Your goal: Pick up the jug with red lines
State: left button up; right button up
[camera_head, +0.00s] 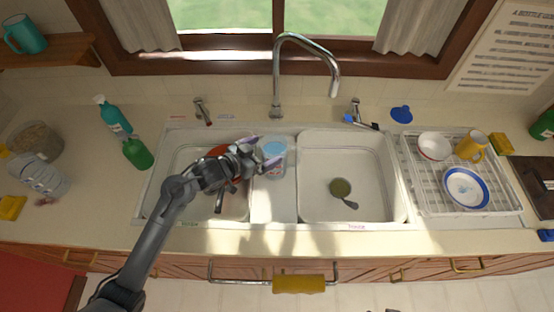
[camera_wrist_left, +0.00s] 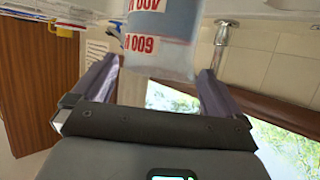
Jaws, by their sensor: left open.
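The jug (camera_head: 276,151) is a clear cup-like vessel with pale blue contents, standing on the divider between the two sink basins. In the left wrist view the jug (camera_wrist_left: 160,58) appears upside down, with red lettering and marks on its clear wall. My left gripper (camera_head: 261,151) is open at the jug's left side in the head view. In the left wrist view its two fingers lie to either side of the jug's image, with a gap on each side. Whether they touch it cannot be told. My right gripper is not in view.
A red item (camera_head: 218,151) lies partly hidden under my left arm in the left basin. The right basin holds a ladle (camera_head: 341,188). The faucet (camera_head: 277,95) rises behind the jug. A dish rack (camera_head: 410,165) stands at right; green bottles (camera_head: 137,154) stand at left.

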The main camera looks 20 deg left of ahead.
aim_at(283, 140)
pick_arm(q)
jog(key=shift+r+x, duration=0.15)
jog(key=shift+x, duration=1.2)
jog(key=shift+r+x, duration=0.15)
jog(key=shift+x, duration=1.25)
jog(key=shift+d, duration=0.1)
jog(key=c, duration=1.6)
jog(key=shift+r, duration=0.15)
jog(key=shift+c, duration=0.6)
jog(key=shift+r, duration=0.15)
